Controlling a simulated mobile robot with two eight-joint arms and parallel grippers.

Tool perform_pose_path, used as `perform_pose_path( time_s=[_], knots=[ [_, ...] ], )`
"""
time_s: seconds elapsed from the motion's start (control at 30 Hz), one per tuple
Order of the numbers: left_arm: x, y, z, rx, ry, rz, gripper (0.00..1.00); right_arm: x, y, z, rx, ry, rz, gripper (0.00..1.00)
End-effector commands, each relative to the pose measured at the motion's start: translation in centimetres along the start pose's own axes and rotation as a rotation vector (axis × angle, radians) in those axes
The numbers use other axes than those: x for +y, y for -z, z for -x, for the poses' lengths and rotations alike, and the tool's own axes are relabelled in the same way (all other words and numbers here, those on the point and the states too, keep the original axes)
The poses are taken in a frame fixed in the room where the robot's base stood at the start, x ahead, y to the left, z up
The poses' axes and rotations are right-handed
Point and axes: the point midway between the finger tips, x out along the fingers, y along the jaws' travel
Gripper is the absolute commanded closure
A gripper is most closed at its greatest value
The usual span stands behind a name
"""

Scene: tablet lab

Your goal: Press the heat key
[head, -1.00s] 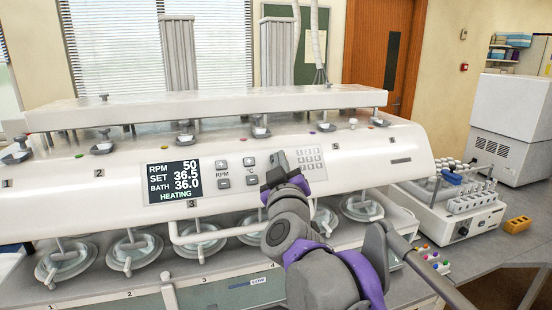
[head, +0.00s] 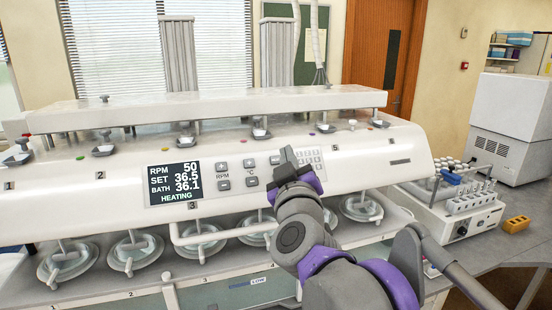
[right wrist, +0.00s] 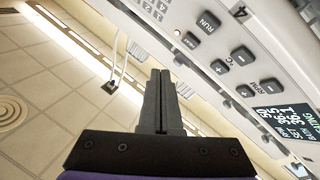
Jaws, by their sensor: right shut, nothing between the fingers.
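The white bath's front panel carries a display (head: 174,183) reading RPM 50, SET 36.5, BATH 36.1 and HEATING. RPM keys (head: 223,175) and °C keys (head: 250,172) are right of it. In the right wrist view the RUN key (right wrist: 208,22) shows, with another dark key (right wrist: 191,40) beside it whose label I cannot read; I cannot confirm it is the heat key. My right gripper (head: 287,155) is shut and empty, its tips in front of the panel between the °C keys and the number pad (head: 311,158). Contact cannot be told. The closed fingers (right wrist: 159,72) hide some panel. My left gripper is out of view.
Several round vessel lids (head: 134,252) hang along the bath's front below the panel. A tube-rack device (head: 450,213) and an orange block (head: 516,224) stand to the right. A white cabinet-like machine (head: 508,125) is behind them.

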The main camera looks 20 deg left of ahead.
Motion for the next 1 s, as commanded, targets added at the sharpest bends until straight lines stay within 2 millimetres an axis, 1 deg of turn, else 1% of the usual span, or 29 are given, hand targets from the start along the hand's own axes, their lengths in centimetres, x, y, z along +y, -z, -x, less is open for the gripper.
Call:
perform_pose_path(
  time_s=[0.17,0.7,0.77,0.83,0.87,0.97,1.0],
  knots=[
    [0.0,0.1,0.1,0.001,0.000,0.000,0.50,0.4,0.4,0.5,0.000,0.000,0.001,1.00],
    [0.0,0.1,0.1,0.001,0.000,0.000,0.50,0.3,0.3,0.5,0.000,0.000,0.000,1.00],
    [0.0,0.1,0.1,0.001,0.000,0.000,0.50,0.4,0.1,0.7,-0.002,0.005,-0.003,1.00],
    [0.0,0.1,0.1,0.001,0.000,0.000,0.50,0.4,-1.1,1.1,-0.012,0.029,-0.016,1.00],
    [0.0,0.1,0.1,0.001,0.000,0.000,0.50,0.4,-2.1,1.5,-0.022,0.047,-0.027,1.00],
    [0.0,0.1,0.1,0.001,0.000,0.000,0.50,0.2,-6.9,3.9,-0.090,0.134,-0.081,1.00],
    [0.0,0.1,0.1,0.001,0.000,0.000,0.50,0.0,-9.3,5.2,-0.135,0.172,-0.110,1.00]
  ],
)
